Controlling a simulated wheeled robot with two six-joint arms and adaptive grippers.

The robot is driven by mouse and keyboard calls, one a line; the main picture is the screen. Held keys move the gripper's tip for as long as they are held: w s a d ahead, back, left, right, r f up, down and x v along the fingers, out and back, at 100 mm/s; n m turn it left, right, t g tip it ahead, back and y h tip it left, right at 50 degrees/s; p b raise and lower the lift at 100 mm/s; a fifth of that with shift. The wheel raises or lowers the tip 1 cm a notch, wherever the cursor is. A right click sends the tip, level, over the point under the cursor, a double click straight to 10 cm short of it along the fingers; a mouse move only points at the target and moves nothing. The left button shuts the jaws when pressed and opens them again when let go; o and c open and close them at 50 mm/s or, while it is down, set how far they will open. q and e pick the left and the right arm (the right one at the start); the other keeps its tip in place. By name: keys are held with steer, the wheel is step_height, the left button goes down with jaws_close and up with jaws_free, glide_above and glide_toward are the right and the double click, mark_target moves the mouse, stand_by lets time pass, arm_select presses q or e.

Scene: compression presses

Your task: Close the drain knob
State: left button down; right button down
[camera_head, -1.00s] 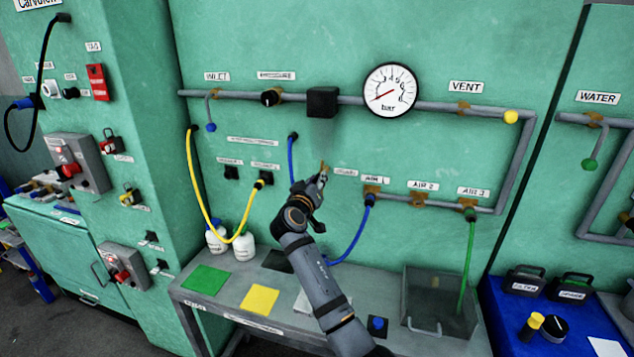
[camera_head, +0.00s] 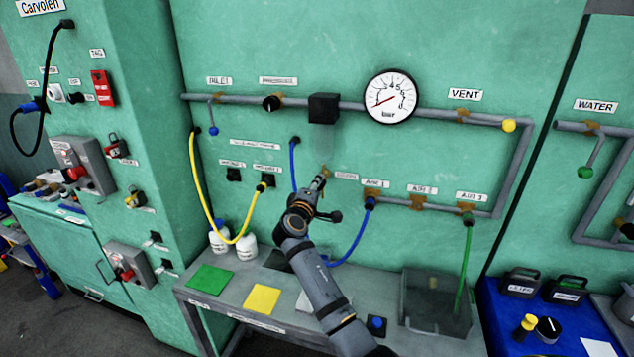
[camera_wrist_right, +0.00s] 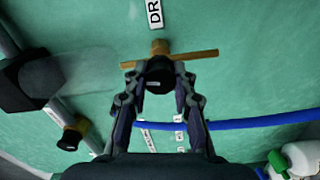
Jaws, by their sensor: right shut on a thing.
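The drain knob (camera_wrist_right: 160,75) is a black round knob on a brass fitting (camera_wrist_right: 160,47), with a brass bar lying crosswise behind it in the right wrist view. A label starting with "DR" (camera_wrist_right: 154,12) is beside it on the green wall. My right gripper (camera_wrist_right: 159,82) is shut on the knob, one finger on each side. In the head view, my right gripper (camera_head: 319,182) reaches to the wall below the black box, and it mostly hides the knob. My left gripper is not in view.
A grey pipe with a pressure gauge (camera_head: 389,97) and a black box (camera_head: 323,108) runs above. A blue hose (camera_head: 355,243) hangs close to the right of my arm. A yellow hose (camera_head: 200,200) hangs to the left. A grey bench (camera_head: 230,308) stands below.

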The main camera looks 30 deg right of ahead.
steer(key=shift+n+p, duration=0.45)
steer(key=shift+n, duration=0.55)
steer(key=c, duration=1.4)
jaws_free()
steer(key=shift+d, duration=0.1)
steer(key=shift+c, duration=0.2)
steer(key=o, duration=0.4)
steer(key=shift+d, duration=0.15)
steer(key=shift+c, duration=0.2)
steer(key=v, duration=0.7)
steer(key=shift+s+a, duration=0.2)
steer(key=shift+a, duration=0.05)
